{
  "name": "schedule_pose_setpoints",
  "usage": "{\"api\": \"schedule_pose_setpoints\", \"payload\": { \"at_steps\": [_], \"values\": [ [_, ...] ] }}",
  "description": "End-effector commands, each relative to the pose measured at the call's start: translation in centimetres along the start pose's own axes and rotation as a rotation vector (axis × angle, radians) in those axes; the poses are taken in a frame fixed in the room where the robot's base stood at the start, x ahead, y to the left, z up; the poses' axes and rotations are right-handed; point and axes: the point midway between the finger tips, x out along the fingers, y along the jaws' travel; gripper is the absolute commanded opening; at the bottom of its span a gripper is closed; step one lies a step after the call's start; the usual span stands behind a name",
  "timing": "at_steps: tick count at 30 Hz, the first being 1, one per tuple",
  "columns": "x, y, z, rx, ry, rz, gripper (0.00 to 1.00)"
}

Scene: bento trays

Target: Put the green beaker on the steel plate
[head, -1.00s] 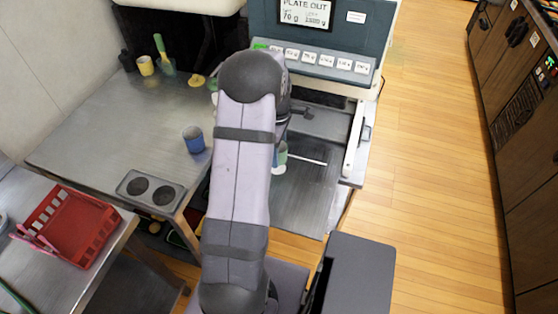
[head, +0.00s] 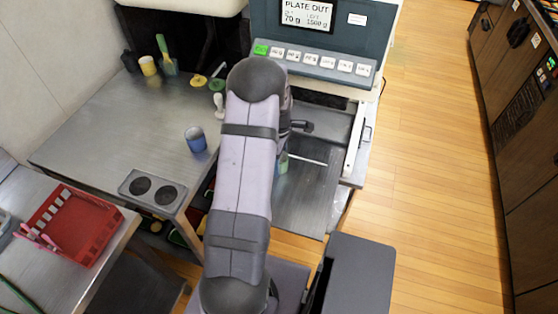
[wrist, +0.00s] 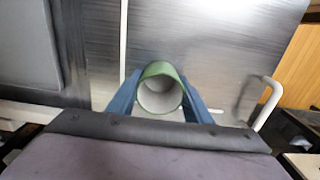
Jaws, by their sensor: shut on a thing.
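The green beaker (wrist: 160,90) is between the two blue fingers of my gripper (wrist: 162,84) in the wrist view, its open mouth towards the camera. My gripper is shut on it. In the head view a small part of the beaker (head: 283,163) shows just right of my arm, over the steel plate (head: 302,205); my arm hides the rest and most of the gripper. The steel plate (wrist: 222,45) also fills much of the wrist view behind the beaker. I cannot tell whether the beaker's base touches it.
The plate's machine has a display (head: 307,13) and a row of buttons (head: 316,60). On the left counter (head: 110,130) stand a blue cup (head: 195,139), a yellow cup (head: 148,65) and a white object (head: 219,105). A red basket (head: 70,225) lies at lower left.

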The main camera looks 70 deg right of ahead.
Motion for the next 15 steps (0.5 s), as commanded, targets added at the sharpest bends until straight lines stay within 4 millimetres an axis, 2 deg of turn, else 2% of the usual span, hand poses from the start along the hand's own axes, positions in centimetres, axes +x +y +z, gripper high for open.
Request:
{"api": "schedule_pose_setpoints", "payload": {
  "at_steps": [2,3,5,15],
  "values": [
    [0.34,-0.01,0.00,0.000,0.000,-0.001,0.20],
    [0.26,-0.01,0.00,0.000,0.000,0.000,0.52],
    [0.24,-0.01,0.00,0.000,0.000,0.000,0.64],
    [0.03,0.00,0.00,0.000,0.000,0.000,0.64]
  ]
}}
